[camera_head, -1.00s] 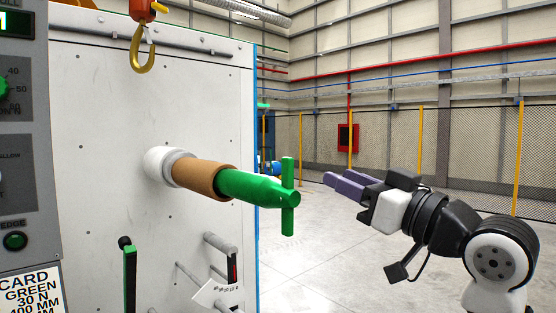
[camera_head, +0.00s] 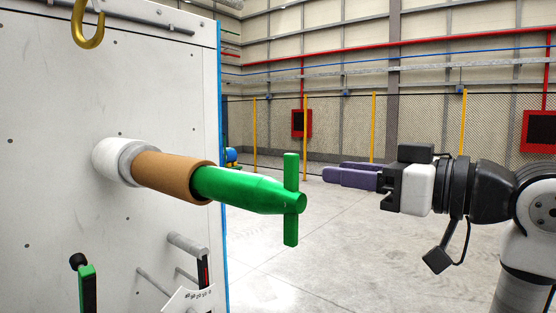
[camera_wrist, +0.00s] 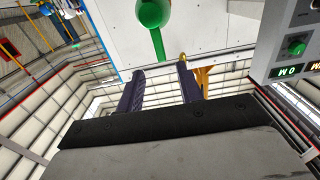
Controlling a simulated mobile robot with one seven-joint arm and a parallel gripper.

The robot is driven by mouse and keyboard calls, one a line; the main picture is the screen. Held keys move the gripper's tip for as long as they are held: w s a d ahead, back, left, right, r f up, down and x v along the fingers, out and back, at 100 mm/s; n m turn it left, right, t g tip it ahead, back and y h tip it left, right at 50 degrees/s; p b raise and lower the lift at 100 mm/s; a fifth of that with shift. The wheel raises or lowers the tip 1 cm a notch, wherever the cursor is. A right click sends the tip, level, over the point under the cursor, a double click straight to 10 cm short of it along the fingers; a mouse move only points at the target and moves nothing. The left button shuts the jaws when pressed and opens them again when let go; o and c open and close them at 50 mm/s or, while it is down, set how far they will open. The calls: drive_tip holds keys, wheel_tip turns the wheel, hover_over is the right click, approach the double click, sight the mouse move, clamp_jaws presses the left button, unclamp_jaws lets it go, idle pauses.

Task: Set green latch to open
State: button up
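A green cylinder with an upright green crossbar (camera_head: 291,225) at its end sticks out of a brown sleeve on the white panel, in the head view. Its rounded green body also shows at the top of the wrist view (camera_wrist: 151,12). A green lever (camera_head: 87,288) with a black knob stands at lower left; I cannot tell which of these green parts is the latch. My gripper (camera_head: 332,170) is right of the crossbar, apart from it, with its purple fingers pointing left. In the wrist view the fingers (camera_wrist: 160,70) are spread with nothing between them.
The white panel (camera_head: 60,190) fills the left side. A yellow hook (camera_head: 88,35) hangs at its top. Grey pegs (camera_head: 187,245) and a small scale card (camera_head: 188,300) are low on the panel. A control box (camera_wrist: 285,45) shows in the wrist view. Open floor lies behind the crossbar.

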sight(297, 166)
drive_tip(key=p+x, duration=0.3)
drive_tip(key=x, duration=0.9)
drive_tip(key=shift+s, duration=0.1)
drive_tip(key=shift+d, duration=0.1)
drive_tip(key=shift+c, duration=0.2)
clamp_jaws()
